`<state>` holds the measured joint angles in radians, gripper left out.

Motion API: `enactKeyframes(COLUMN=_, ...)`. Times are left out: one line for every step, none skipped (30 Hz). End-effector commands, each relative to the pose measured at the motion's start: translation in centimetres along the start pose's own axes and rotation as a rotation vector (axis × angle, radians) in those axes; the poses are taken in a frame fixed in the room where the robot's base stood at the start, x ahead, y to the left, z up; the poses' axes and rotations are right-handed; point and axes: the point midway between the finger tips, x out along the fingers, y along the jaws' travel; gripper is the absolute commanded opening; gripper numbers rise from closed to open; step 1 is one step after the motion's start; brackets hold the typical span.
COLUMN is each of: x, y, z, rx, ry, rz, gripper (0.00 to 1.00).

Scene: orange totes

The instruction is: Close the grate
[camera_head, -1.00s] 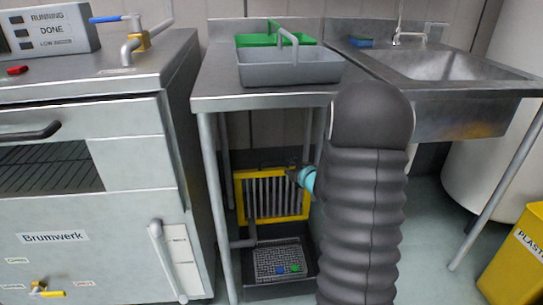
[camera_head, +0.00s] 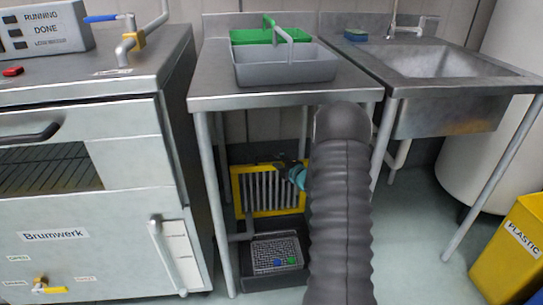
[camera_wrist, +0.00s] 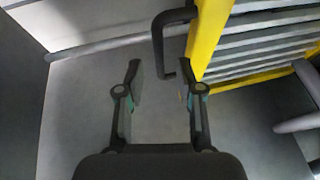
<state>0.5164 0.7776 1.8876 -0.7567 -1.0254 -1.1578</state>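The grate has a yellow frame (camera_head: 270,212) with grey bars and stands upright under the steel table, above a dark tray. In the wrist view its yellow frame (camera_wrist: 206,38) fills the upper right. A dark bent handle (camera_wrist: 158,42) sticks out from the frame. My gripper (camera_wrist: 160,74) is open and empty. The handle's end lies just past the fingertips, nearer the right finger; I cannot tell if they touch. In the head view my gripper (camera_head: 283,166) is at the grate's upper right, and my arm hides the area right of it.
The dark tray (camera_head: 262,279) below holds a mesh panel with blue and green pieces. Table legs (camera_head: 216,215) stand left of the grate. A grey basket (camera_head: 285,72) sits on the table. A yellow bin (camera_head: 505,255) is at right, with free floor between.

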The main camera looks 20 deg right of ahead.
Motion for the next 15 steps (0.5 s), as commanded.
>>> enactKeyframes(x=1.0, y=0.0, z=-0.1, rx=0.0, ry=0.002, rz=0.0, gripper=0.37)
enactKeyframes(x=1.5, y=0.1, z=0.0, rx=-0.001, ry=0.002, rz=0.001, gripper=0.37)
enactKeyframes(x=2.2, y=0.0, z=-0.1, rx=-0.001, ry=0.002, rz=0.0, gripper=0.37)
enactKeyframes(x=2.6, y=0.0, z=-0.1, rx=-0.001, ry=0.001, rz=0.0, gripper=0.37)
enactKeyframes(x=3.0, y=0.0, z=-0.1, rx=0.0, ry=0.001, rz=0.0, gripper=0.37)
enactKeyframes(x=3.5, y=0.1, z=0.0, rx=-0.001, ry=0.001, rz=0.001, gripper=0.37)
enactKeyframes(x=3.9, y=0.0, z=0.0, rx=-0.001, ry=0.001, rz=0.001, gripper=0.37)
enactKeyframes(x=4.2, y=0.0, z=0.0, rx=0.0, ry=0.001, rz=0.0, gripper=0.37)
enactKeyframes(x=4.5, y=0.0, z=0.0, rx=0.0, ry=0.0, rz=0.0, gripper=0.37)
enactKeyframes(x=4.7, y=0.0, z=0.0, rx=0.0, ry=0.0, rz=0.0, gripper=0.37)
enactKeyframes(x=4.9, y=0.0, z=0.0, rx=0.0, ry=0.0, rz=-0.001, gripper=0.37)
enactKeyframes(x=5.1, y=0.0, z=0.0, rx=0.0, ry=0.0, rz=-0.001, gripper=0.37)
enactKeyframes(x=5.2, y=0.0, z=0.0, rx=0.0, ry=0.0, rz=0.0, gripper=0.37)
enactKeyframes(x=5.3, y=0.0, z=0.0, rx=0.0, ry=0.0, rz=0.0, gripper=0.37)
enactKeyframes(x=5.4, y=0.0, z=0.0, rx=0.0, ry=0.0, rz=0.0, gripper=0.37)
